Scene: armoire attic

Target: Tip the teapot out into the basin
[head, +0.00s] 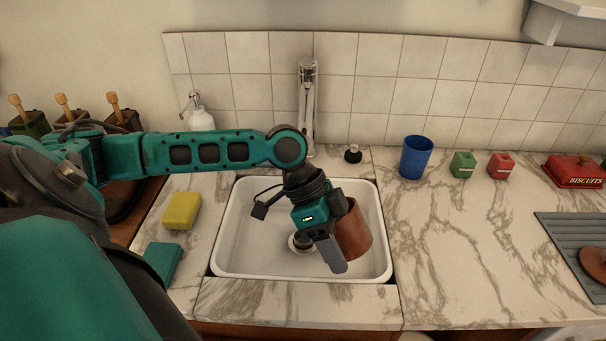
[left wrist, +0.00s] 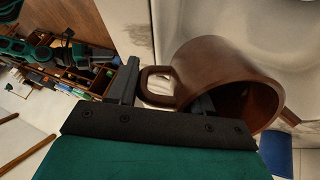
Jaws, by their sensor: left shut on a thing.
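The teapot (head: 354,238) is a reddish-brown pot held over the right side of the white basin (head: 238,235). In the left wrist view the teapot (left wrist: 215,70) lies tilted, its dark open mouth facing the lower right. My left gripper (head: 337,238) is shut on its loop handle, and the fingers (left wrist: 165,98) stand on both sides of that handle. The gripper hides part of the pot in the head view. I cannot tell whether anything is coming out of it.
A faucet (head: 309,110) stands behind the basin. A yellow sponge (head: 181,211) and a teal block (head: 163,262) lie left of it. The right-front marble is clear.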

